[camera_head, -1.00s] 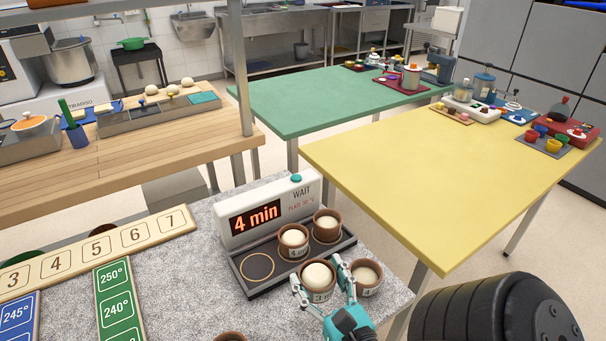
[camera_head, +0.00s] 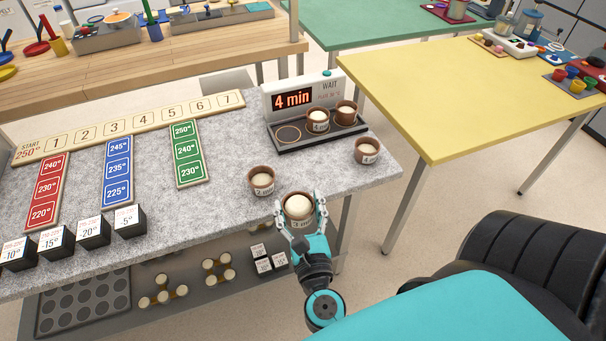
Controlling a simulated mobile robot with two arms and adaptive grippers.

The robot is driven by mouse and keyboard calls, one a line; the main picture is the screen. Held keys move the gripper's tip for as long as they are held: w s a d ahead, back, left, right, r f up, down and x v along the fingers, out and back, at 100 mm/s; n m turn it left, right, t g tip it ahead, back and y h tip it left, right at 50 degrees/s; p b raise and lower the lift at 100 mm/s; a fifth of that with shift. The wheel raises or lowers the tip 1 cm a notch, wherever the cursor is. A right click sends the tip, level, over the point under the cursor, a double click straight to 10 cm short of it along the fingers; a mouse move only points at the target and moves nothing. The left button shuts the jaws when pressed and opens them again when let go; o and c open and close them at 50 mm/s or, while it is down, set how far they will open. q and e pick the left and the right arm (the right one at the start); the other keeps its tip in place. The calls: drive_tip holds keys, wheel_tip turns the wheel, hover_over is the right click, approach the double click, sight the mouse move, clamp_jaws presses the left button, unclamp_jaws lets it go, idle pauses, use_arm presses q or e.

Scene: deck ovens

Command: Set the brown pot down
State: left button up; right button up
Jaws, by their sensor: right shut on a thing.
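My right gripper (camera_head: 300,212) is shut on a brown pot (camera_head: 297,221) of pale dough marked "3 min". It is upright at the counter's front edge; I cannot tell whether it touches the top. Another brown pot (camera_head: 262,187) stands just behind and left of it, marked with a 2. A third brown pot (camera_head: 367,157) stands farther right. The dark tray (camera_head: 298,147) in front of the "4 min" timer (camera_head: 293,99) holds two pots, a nearer one (camera_head: 317,127) and a farther one (camera_head: 346,118). A ringed place at its left is empty. My left gripper is not in view.
The grey speckled counter (camera_head: 215,207) has free room left of the pots. The number strip (camera_head: 128,121), coloured temperature strips and several black-and-white blocks (camera_head: 93,233) occupy its left side. A yellow table (camera_head: 455,95) stands right, across a gap. A lower shelf holds more items.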

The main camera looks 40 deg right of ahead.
sight(299, 192)
drive_tip(key=x, duration=0.2)
drive_tip(key=p+x, duration=0.1)
drive_tip(key=x, duration=0.1)
drive_tip(key=shift+d, duration=0.4)
drive_tip(key=x, duration=0.3)
drive_tip(key=d+p+x, duration=0.1)
drive_tip(key=x, duration=0.1)
drive_tip(key=shift+s+f, duration=0.15)
drive_tip(key=shift+f, duration=0.2)
drive_tip(key=w+d, duration=0.2)
drive_tip(key=w, duration=0.1)
drive_tip(key=w+d, duration=0.1)
drive_tip(key=w, duration=0.1)
drive_tip(key=shift+d+f, duration=0.3)
drive_tip(key=shift+f, duration=0.1)
drive_tip(key=shift+w+d+f, duration=0.1)
drive_tip(key=shift+w, duration=0.05)
wheel_tip(299, 192, down, 4)
drive_tip(key=b, duration=0.3)
drive_tip(key=shift+r, duration=0.3)
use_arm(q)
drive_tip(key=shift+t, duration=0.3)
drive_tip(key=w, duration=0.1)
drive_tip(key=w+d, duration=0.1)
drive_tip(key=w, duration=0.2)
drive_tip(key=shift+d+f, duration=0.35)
use_arm(e)
drive_tip(key=shift+f, duration=0.1)
